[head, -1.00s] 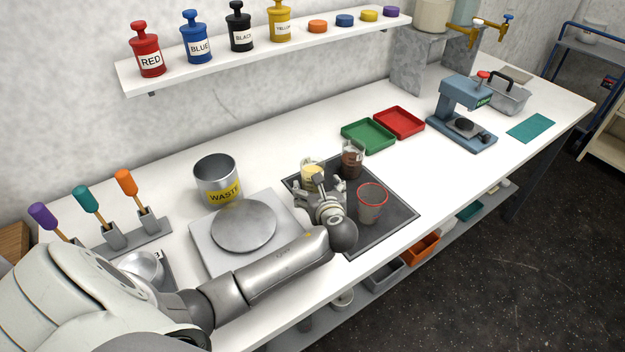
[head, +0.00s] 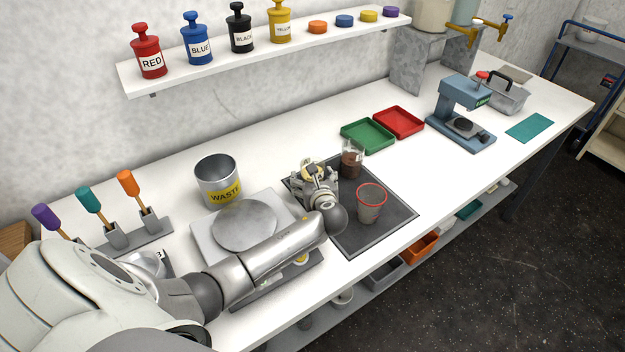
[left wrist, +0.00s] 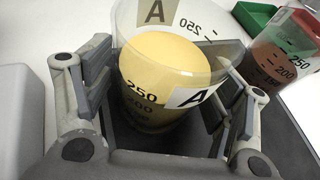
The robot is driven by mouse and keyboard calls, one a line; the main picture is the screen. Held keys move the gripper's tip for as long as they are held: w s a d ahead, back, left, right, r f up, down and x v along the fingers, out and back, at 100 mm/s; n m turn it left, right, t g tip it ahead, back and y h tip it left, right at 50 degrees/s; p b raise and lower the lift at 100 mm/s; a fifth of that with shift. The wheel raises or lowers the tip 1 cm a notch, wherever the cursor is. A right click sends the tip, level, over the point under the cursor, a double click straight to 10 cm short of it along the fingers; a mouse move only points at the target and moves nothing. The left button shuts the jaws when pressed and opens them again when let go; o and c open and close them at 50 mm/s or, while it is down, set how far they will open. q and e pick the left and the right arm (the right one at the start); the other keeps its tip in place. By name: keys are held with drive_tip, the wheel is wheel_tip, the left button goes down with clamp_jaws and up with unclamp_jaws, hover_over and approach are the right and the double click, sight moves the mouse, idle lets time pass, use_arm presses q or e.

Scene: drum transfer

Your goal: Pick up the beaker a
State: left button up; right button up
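Beaker a (head: 312,166) is clear, labelled A, with yellow contents. It stands on the dark mat (head: 395,222), mostly hidden behind my left gripper (head: 314,182) in the head view. In the left wrist view, beaker a (left wrist: 165,75) is between the two fingers of my left gripper (left wrist: 158,105). The fingers are open on either side of it, with a gap showing at the left pad. Contact on the right side is hard to tell. My right gripper is in neither view.
A beaker with dark brown contents (head: 351,165) stands close behind to the right. A red-rimmed cup (head: 370,205) stands on the mat right of my gripper. A scale (head: 205,235) and waste can (head: 216,175) are left. Green (head: 368,137) and red (head: 399,123) trays lie behind.

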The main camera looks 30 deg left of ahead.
use_arm(q)
drive_tip(key=c, duration=0.9)
drive_tip(key=shift+c, duration=0.4)
drive_tip(key=shift+r, duration=0.2)
